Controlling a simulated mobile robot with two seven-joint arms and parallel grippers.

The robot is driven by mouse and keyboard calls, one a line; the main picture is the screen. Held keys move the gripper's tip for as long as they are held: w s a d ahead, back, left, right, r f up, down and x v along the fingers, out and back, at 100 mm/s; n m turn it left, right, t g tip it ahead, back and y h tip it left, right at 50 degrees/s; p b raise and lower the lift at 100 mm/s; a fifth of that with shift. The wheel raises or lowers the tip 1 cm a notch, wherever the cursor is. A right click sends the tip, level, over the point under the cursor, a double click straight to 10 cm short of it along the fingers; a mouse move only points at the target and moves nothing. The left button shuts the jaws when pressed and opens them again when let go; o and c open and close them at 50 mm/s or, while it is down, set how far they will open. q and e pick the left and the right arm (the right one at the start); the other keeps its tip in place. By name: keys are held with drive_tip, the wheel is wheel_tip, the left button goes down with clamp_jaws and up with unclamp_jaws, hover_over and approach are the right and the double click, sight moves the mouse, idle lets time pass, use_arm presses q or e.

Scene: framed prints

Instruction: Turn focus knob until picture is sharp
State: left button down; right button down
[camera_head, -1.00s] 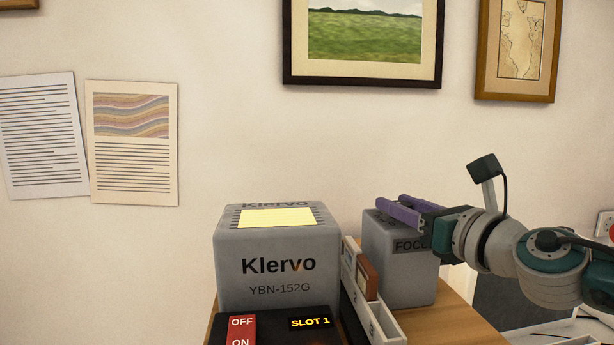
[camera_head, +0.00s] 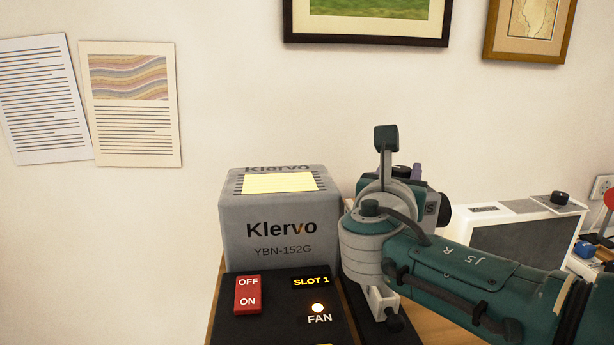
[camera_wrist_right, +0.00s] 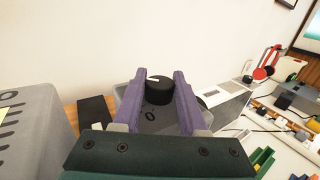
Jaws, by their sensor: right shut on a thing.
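The black focus knob (camera_wrist_right: 159,92), with a white pointer mark, sits on top of a grey box in the right wrist view. My right gripper (camera_wrist_right: 160,84) has its two purple fingers on either side of the knob and is shut on it. In the head view my right wrist hides most of the focus box (camera_head: 430,208); only the end of its label and a purple fingertip (camera_head: 416,172) show. The grey Klervo projector (camera_head: 280,230) stands to the left. No projected picture is in view. My left gripper is not in view.
A black panel (camera_head: 280,320) in front of the projector has a red OFF/ON switch (camera_head: 247,295) and a lit FAN lamp (camera_head: 318,308). A white-framed device (camera_head: 520,220) stands at right. Framed prints (camera_head: 533,25) and paper sheets hang on the wall.

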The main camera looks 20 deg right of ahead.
drive_tip(key=shift+m+g+h+b, duration=0.6)
drive_tip(key=shift+g, duration=0.1)
drive_tip(key=shift+c, duration=2.2)
unclamp_jaws()
drive_tip(key=p+v, duration=0.1)
drive_tip(key=v, duration=0.9)
drive_tip(key=shift+w, duration=0.1)
